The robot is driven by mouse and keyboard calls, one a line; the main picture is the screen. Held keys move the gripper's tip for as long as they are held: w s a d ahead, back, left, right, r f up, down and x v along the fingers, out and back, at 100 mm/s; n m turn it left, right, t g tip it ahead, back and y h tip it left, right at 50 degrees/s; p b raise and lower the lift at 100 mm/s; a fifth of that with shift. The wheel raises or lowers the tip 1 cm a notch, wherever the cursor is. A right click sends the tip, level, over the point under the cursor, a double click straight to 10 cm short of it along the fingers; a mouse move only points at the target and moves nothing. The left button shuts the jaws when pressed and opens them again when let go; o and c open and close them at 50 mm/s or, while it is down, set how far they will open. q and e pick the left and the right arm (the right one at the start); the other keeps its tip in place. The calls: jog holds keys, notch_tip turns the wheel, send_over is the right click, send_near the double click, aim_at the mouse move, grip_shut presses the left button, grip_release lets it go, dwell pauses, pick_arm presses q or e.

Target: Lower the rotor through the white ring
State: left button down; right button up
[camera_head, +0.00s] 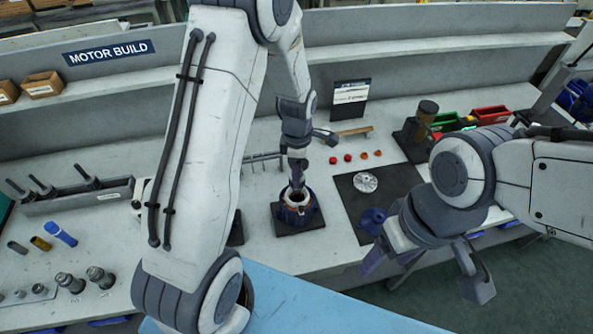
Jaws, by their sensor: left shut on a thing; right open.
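My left gripper (297,150) points down over the blue housing (308,212) and is shut on the rotor (297,172), a grey upright part. The white ring (287,199) sits at the top of the housing, with copper colour around it. The rotor's lower end is at or in the ring's opening; I cannot tell how deep. The housing stands on a dark square base (311,224). My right gripper (428,272) is open and empty, at the right, over the bench's front edge and the floor.
A dark mat (357,206) with a silver disc (365,182) lies right of the housing. Several small red and orange parts (348,158) lie behind it. A dark stand with a brown cylinder (425,118) and coloured bins (491,114) are at the back right. Grey tooling (85,196) fills the left.

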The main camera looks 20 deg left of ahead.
pick_arm(q)
jog(key=shift+f+b, duration=0.4)
jog(key=shift+f, duration=0.2)
dwell(0.7)
dwell(0.7)
jog(key=shift+f+b, duration=0.75)
jog(key=shift+f, duration=0.45)
dwell(1.2)
jog(key=shift+f+b, duration=1.3)
jog(key=shift+f, duration=0.45)
jog(key=shift+r, duration=0.15)
jog(key=shift+r+p, duration=4.45)
jog(key=shift+r, duration=0.75)
